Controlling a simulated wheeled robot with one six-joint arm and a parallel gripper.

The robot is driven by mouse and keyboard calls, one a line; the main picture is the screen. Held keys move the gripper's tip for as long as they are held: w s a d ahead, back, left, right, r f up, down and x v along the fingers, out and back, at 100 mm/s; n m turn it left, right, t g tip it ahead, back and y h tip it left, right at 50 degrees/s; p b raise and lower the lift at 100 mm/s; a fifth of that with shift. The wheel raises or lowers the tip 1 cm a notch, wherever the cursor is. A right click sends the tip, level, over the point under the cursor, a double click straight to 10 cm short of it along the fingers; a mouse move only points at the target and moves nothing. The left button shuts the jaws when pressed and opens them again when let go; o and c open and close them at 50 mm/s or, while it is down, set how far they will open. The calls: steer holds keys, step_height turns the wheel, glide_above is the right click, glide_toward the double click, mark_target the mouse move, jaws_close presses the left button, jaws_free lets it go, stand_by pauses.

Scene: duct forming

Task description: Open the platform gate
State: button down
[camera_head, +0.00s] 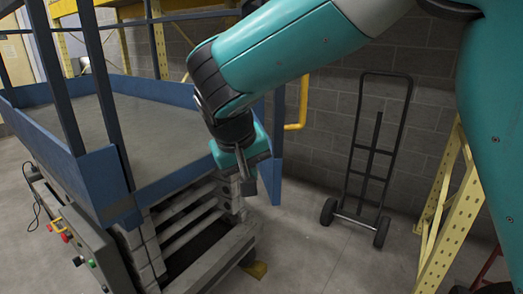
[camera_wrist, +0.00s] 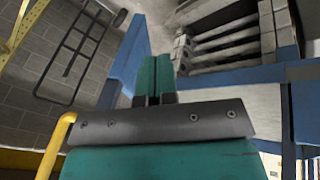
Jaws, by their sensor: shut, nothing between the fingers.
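The blue-railed platform (camera_head: 80,115) stands at the left in the head view, with its grey deck and blue side walls. A blue panel (camera_head: 277,150), which looks like the gate, stands at the platform's right end, partly hidden behind my gripper. In the wrist view the panel (camera_wrist: 124,60) stands just left of my fingers, at an angle to the platform's blue edge (camera_wrist: 240,75). My gripper (camera_head: 246,180) points down beside the panel, above the steps. Its green fingers (camera_wrist: 153,80) are together and empty. I cannot tell whether they touch the panel.
A black hand truck (camera_head: 370,160) stands by the block wall. A yellow rail (camera_head: 302,105) is behind the panel, and a yellow frame (camera_head: 445,200) is at the right. The floor (camera_head: 310,240) between is clear.

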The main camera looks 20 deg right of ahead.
steer(key=w+a+r+m+h+p, duration=0.2)
steer(key=w+a+r, duration=0.1)
steer(key=m+h+p, duration=0.1)
steer(key=p, duration=0.4)
glide_toward(272, 182)
steer(key=a+x, duration=0.1)
steer(key=x, duration=0.4)
steer(key=shift+w+d+f+t, duration=0.1)
steer(key=shift+d+f+t, duration=0.25)
steer(key=shift+d, duration=0.25)
